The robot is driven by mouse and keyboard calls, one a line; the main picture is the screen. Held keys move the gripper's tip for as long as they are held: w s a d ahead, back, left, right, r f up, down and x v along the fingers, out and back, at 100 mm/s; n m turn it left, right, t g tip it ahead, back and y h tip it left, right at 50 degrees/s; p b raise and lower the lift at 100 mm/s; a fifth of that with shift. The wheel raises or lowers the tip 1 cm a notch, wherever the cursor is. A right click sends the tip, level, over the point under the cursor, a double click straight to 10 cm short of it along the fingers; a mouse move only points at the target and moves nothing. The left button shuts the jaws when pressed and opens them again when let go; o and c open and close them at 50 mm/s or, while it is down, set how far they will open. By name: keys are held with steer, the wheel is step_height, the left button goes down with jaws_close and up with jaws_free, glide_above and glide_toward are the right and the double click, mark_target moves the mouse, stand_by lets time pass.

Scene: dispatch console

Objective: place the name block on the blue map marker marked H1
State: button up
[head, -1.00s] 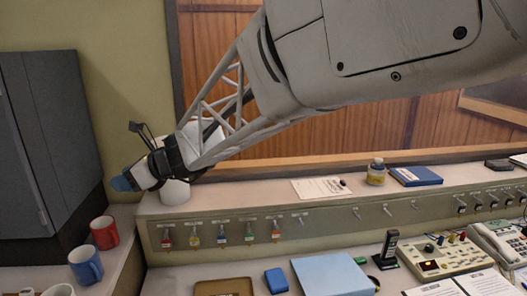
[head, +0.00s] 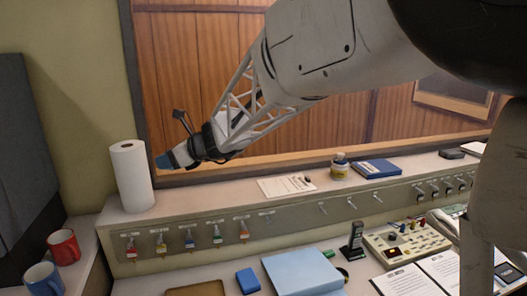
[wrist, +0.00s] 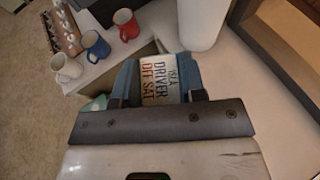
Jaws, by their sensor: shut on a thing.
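My gripper (head: 165,161) is raised above the back ledge, just right of the paper roll in the head view. In the wrist view my gripper (wrist: 157,80) is shut on the name block (wrist: 160,78), a pale block with dark print that includes "DRIVER OFF SAT". The blue fingers sit on either side of it. In the head view the block is too small to make out. No blue map marker with a readable H1 is in view.
A white paper roll (head: 131,176) stands on the ledge, also in the wrist view (wrist: 197,22). Red (head: 64,247) and blue (head: 44,280) mugs stand at left. Tagged keys (head: 189,238) hang below the ledge. A light blue folder (head: 302,272) and blue box (head: 248,281) lie on the desk.

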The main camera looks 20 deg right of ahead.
steer(key=w+d+m+t+h, duration=0.2)
steer(key=w+d, duration=0.2)
steer(key=d, duration=1.2)
steer(key=w+d+m+t+h, duration=0.1)
steer(key=w+d+m+t, duration=0.15)
steer(key=d, duration=1.35)
steer(key=s+d+m+t+h, duration=0.1)
steer(key=s+d+m+h, duration=0.1)
steer(key=d, duration=1.2)
steer(key=s+d+m+t+h, duration=0.1)
steer(key=s+d+m+h, duration=0.1)
steer(key=d, duration=1.1)
steer(key=shift+n, duration=0.25)
step_height(320, 180, down, 5)
steer(key=shift+w+f, duration=0.1)
steer(key=shift+f, duration=0.05)
steer(key=shift+w+d, duration=0.1)
steer(key=shift+w, duration=0.05)
glide_above(341, 154)
steer(key=shift+f, duration=0.75)
steer(key=shift+f, duration=0.1)
steer(key=shift+f, duration=1.65)
